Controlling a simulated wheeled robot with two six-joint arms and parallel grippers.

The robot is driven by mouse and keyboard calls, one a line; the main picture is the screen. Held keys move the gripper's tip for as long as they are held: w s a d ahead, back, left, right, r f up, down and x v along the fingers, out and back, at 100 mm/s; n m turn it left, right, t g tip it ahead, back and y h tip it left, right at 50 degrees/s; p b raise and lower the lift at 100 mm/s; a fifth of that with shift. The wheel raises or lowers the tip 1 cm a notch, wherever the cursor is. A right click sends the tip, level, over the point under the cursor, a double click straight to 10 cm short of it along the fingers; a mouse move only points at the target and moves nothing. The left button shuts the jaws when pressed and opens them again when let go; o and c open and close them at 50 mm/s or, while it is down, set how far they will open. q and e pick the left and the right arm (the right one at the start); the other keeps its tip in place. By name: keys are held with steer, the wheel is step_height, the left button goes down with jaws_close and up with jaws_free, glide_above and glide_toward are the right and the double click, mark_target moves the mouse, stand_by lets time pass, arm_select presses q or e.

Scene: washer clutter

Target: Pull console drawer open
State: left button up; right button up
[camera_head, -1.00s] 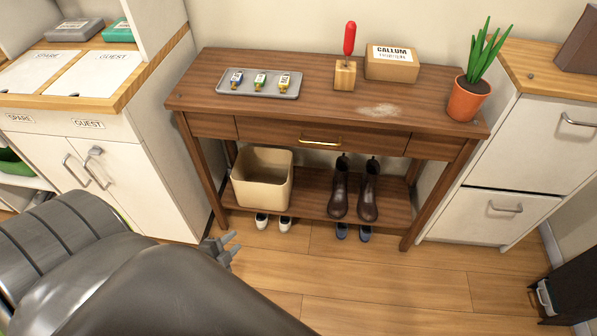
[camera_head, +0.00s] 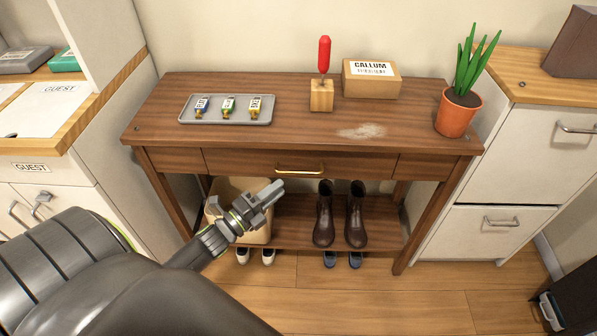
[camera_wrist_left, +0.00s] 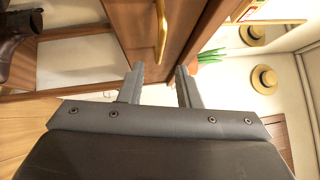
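The wooden console (camera_head: 220,90) stands against the wall. Its middle drawer (camera_head: 240,163) is shut, flush with the front, and has a brass bar handle (camera_head: 300,171). My left gripper (camera_head: 276,192) is in front of the console, below and left of the handle, not touching it. In the left wrist view the handle (camera_wrist_left: 161,32) stands ahead of the two fingers (camera_wrist_left: 160,75), which are apart with nothing between them. My right gripper is not in view.
On top are a grey tray (camera_head: 262,118) with key tags, a red-handled tool (camera_head: 324,55) in a block, a box (camera_head: 372,85) and a potted plant (camera_head: 455,115). A bin (camera_head: 215,205) and boots (camera_head: 355,215) stand below.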

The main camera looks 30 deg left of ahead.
mark_target(299, 172)
arm_select(q)
steer(key=x, duration=0.8)
steer(key=shift+w+p, duration=0.25)
steer(key=shift+p, duration=0.15)
jaws_close()
